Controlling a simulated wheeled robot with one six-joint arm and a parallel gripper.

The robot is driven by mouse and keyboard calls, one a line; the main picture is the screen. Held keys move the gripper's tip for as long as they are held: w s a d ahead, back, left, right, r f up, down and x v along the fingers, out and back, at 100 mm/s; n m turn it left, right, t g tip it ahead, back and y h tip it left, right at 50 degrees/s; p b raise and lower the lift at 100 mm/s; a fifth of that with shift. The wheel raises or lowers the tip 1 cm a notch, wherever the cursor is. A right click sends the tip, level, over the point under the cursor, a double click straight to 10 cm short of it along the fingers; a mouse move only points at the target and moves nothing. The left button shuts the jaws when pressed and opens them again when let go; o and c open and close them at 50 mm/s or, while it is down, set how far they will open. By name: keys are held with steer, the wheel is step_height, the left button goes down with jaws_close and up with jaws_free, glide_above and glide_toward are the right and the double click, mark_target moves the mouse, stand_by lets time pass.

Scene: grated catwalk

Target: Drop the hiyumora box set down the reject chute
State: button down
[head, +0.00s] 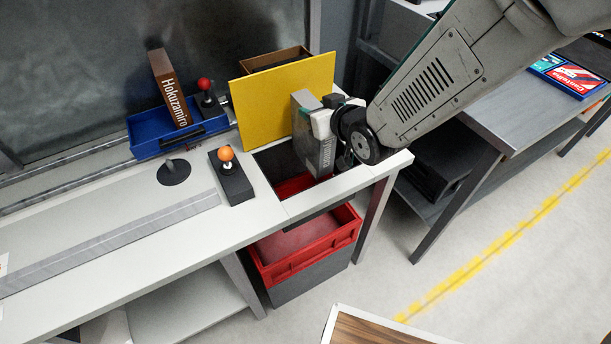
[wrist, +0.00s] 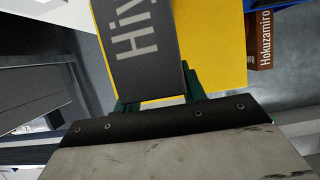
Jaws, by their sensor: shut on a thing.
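The hiyumora box set (head: 315,146) is a grey box, held upright over the reject chute, in front of the yellow panel. In the wrist view the box (wrist: 140,50) shows a dark face with the letters "Hiy". My gripper (head: 324,124) is shut on it; green finger parts (wrist: 160,90) show on both sides of the box in the wrist view. The reject chute (head: 268,160) is a dark square opening in the white bench top. Red shows down inside it. The box's lower end is at or just inside the opening; I cannot tell exactly.
The yellow panel (head: 262,108) stands upright behind the chute. A red bin (head: 310,245) sits under the bench. A brown Hokuzamiro box (head: 168,88) stands in a blue tray (head: 148,146). An orange-knobbed lever (head: 230,175) stands left of the chute.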

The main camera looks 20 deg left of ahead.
steer(key=shift+f, duration=0.2)
steer(key=c, duration=0.7)
jaws_free()
steer(key=shift+c, duration=0.2)
steer(key=shift+s, duration=0.1)
steer(key=v, duration=0.7)
steer(key=shift+s+d, duration=0.2)
steer(key=shift+d, duration=0.1)
